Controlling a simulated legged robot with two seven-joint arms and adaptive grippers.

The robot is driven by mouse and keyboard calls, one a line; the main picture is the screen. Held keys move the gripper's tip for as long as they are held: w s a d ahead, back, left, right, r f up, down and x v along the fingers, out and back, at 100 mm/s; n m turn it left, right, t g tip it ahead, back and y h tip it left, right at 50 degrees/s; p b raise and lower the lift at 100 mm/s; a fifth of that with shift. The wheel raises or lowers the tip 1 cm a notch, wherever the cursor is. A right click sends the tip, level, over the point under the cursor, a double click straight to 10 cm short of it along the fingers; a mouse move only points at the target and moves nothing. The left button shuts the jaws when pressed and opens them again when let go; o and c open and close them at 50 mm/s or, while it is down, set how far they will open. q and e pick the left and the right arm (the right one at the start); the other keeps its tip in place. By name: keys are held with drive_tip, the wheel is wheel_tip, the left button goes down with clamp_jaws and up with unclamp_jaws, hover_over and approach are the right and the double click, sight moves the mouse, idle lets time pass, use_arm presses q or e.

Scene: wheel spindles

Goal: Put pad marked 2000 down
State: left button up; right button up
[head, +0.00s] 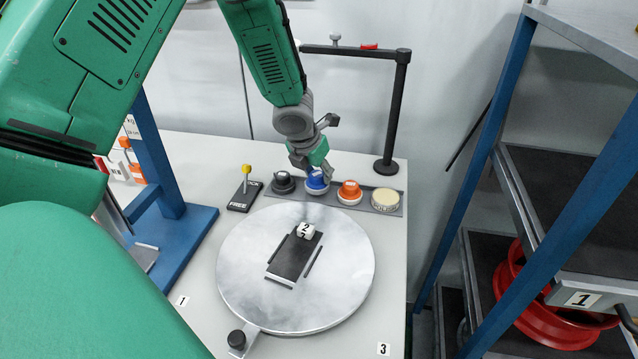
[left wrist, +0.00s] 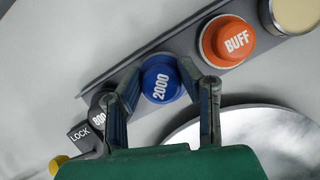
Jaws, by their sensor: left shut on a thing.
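The blue pad marked 2000 (left wrist: 161,80) is between the fingers of my left gripper (left wrist: 165,85) in the left wrist view. In the head view the blue pad (head: 317,180) is at the grey pad rack (head: 349,203), between a dark pad and an orange pad. My left gripper (head: 317,172) reaches down onto it from above and is shut on it. I cannot tell whether the pad's underside touches the rack. The right gripper is not in view.
In the rack are a dark pad (head: 283,181), an orange BUFF pad (head: 350,190) and a cream one (head: 386,199). A yellow-knobbed lever (head: 246,172) stands left. A black post (head: 397,110) stands behind.

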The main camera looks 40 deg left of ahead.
use_arm(q)
drive_tip(key=shift+f, duration=0.7)
drive_tip(key=shift+a, duration=0.15)
drive_tip(key=o, duration=1.1)
drive_tip(key=shift+s+a+f, duration=0.1)
drive_tip(key=shift+a+f, duration=0.05)
